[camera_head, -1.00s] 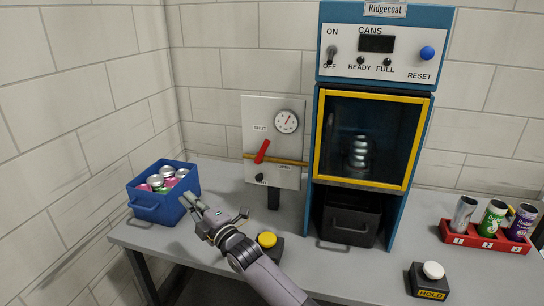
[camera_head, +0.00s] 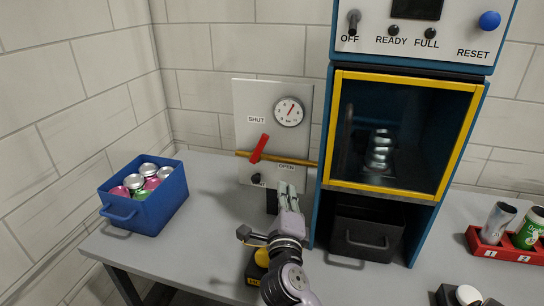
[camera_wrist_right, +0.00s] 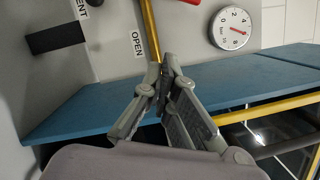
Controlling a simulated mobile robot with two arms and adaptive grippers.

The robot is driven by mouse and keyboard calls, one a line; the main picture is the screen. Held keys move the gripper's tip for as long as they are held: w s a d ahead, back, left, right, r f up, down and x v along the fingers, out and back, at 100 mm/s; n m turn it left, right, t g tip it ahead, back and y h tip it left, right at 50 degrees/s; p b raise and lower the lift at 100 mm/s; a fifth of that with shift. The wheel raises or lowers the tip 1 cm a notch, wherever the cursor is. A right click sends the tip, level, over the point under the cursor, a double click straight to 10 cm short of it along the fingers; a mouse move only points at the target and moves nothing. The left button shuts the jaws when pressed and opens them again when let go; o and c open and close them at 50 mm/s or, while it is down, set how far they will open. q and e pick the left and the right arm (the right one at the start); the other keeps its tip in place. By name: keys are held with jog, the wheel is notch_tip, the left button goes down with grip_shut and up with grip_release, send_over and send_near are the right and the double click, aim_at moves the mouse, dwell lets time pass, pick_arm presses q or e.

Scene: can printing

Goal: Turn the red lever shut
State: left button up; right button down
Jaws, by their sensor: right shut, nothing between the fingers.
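The red lever (camera_head: 259,148) is on a pale panel (camera_head: 244,102), tilted across a yellow pipe (camera_head: 306,161), its upper end leaning right. The SHUT label (camera_head: 256,119) is above it and the OPEN label (camera_head: 287,167) is to its lower right. My right gripper (camera_head: 291,187) is shut and empty, pointing up in front of the panel's lower right edge, below the OPEN label and apart from the lever. My left gripper is not in view.
A round gauge (camera_head: 289,111) is on the panel above right of the lever. The blue machine (camera_head: 322,205) with a yellow-framed window stands close right of my gripper. A blue bin (camera_head: 172,205) of cans is at left. A yellow button (camera_head: 262,257) is beside my arm.

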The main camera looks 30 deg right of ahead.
aim_at(259, 149)
jog(key=p+x, duration=0.2)
jog(key=x, duration=0.8)
jog(key=shift+r, duration=0.1)
jog(key=shift+w+a+r+p, duration=0.5)
jog(key=shift+w+a+p, duration=0.05)
jog(key=shift+w+a, duration=0.35)
jog(key=shift+w+a+r, duration=0.25)
jog(key=shift+w+a, duration=0.15)
jog(key=shift+a, duration=0.1)
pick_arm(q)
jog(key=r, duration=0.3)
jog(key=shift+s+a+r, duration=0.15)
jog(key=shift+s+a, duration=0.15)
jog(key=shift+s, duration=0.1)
pick_arm(e)
jog(key=shift+d, duration=0.1)
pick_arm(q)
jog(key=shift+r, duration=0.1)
